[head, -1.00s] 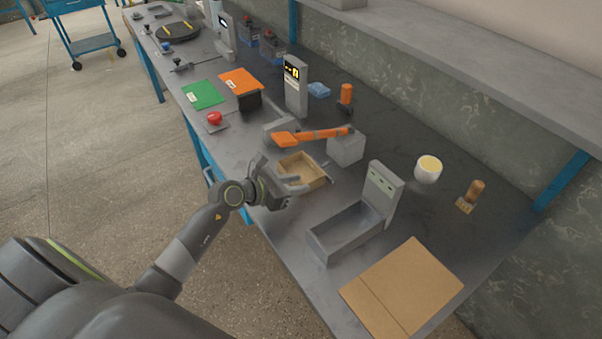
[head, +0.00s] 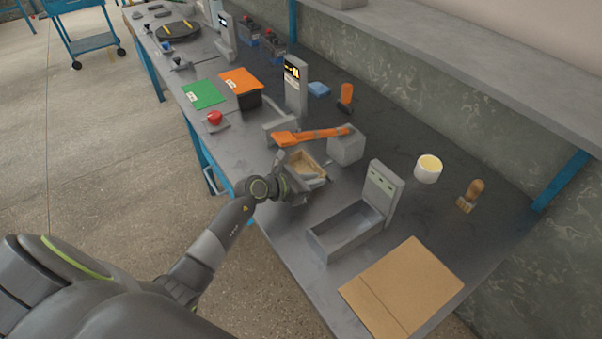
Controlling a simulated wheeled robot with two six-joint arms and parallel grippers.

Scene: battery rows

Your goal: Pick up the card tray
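The card tray (head: 308,160), a small open light-brown box, sits on the grey workbench near its front edge. My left gripper (head: 298,170) is at the tray's near side, with its fingers spread apart. One finger shows by the tray's left corner and the other reaches over its near right part. The gripper hides much of the tray's near side, and I cannot tell whether the fingers touch it. My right gripper is not in view.
An orange-handled tool (head: 312,136) lies just behind the tray, by a grey block (head: 346,146). A grey open bin with an upright panel (head: 384,188) stands to the right. A flat brown cardboard sheet (head: 402,287) lies at the front right.

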